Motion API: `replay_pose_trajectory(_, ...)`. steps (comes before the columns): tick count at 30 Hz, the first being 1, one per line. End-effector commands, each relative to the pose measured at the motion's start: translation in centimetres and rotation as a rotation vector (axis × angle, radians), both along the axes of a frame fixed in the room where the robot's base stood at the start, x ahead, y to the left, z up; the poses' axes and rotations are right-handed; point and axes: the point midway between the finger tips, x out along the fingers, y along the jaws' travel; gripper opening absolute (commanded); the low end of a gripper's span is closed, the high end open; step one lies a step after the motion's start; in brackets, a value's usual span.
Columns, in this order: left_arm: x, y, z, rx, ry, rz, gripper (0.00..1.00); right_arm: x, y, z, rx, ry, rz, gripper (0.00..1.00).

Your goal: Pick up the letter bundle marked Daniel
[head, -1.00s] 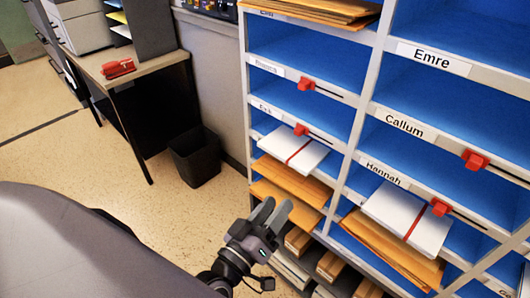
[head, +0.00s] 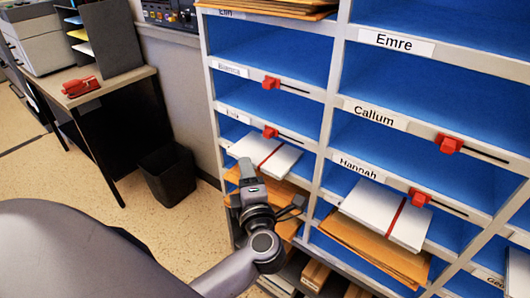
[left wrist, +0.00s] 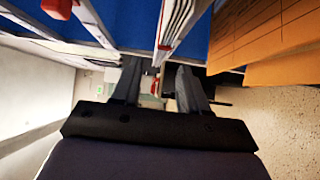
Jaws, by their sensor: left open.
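A white letter bundle with a red band (head: 282,160) sticks out of the left column of the blue rack, below a label I cannot read clearly. A second white bundle with a red band (head: 405,222) lies on brown envelopes below the Hannah label. No Daniel marking is readable on either. My left gripper (head: 246,168) is at the front of the left bundle, overlapping its near edge; contact cannot be told. In the left wrist view its jaws (left wrist: 158,84) are open, with white bundle edges (left wrist: 178,22) just beyond them. My right gripper is out of view.
Brown envelopes (head: 288,192) stick out under the left bundle. Red sliders, such as one on the Callum shelf edge (head: 448,144), project forward. A black bin (head: 168,174) and a desk with a red stapler (head: 82,86) stand left. Floor between is free.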

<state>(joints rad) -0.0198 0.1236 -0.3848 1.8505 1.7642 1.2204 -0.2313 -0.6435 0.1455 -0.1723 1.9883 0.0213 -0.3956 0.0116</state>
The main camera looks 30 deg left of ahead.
Motion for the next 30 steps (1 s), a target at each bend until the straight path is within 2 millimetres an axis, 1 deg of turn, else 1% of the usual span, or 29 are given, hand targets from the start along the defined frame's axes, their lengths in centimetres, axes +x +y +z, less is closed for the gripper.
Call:
replay_pose_trajectory(1, 0.6, 0.8, 0.3, 0.006, -0.003, 0.001, 0.44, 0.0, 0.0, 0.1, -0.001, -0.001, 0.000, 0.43)
replay_pose_trajectory(3, 1.3, 1.6, 0.3, 0.005, -0.002, 0.001, 0.44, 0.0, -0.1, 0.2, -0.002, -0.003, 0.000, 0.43)
replay_pose_trajectory(6, 2.1, 2.3, 0.2, 0.004, -0.002, 0.000, 0.44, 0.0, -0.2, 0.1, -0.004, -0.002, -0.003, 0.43)
replay_pose_trajectory(9, 2.4, 2.7, 0.1, 0.002, -0.002, 0.000, 0.44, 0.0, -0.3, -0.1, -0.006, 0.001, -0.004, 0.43)
replay_pose_trajectory(15, 2.5, 2.7, 0.1, 0.001, -0.001, 0.000, 0.44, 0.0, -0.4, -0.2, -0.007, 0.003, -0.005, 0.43)
replay_pose_trajectory(17, 2.4, 2.7, 0.1, 0.001, -0.001, -0.001, 0.24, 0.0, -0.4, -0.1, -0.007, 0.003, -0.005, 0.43)
replay_pose_trajectory(18, 2.4, 2.7, 0.1, 0.001, -0.001, -0.001, 0.11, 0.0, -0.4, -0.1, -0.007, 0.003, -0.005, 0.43)
replay_pose_trajectory(19, 2.4, 2.7, 0.1, 0.001, -0.001, -0.001, 0.01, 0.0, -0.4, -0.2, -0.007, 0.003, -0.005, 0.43)
replay_pose_trajectory(20, 2.4, 2.7, 0.1, 0.001, -0.001, -0.001, 0.00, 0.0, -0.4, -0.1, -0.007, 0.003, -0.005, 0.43)
replay_pose_trajectory(30, 2.4, 2.7, 0.2, 0.001, -0.001, -0.001, 0.00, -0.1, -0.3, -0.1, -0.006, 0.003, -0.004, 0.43)
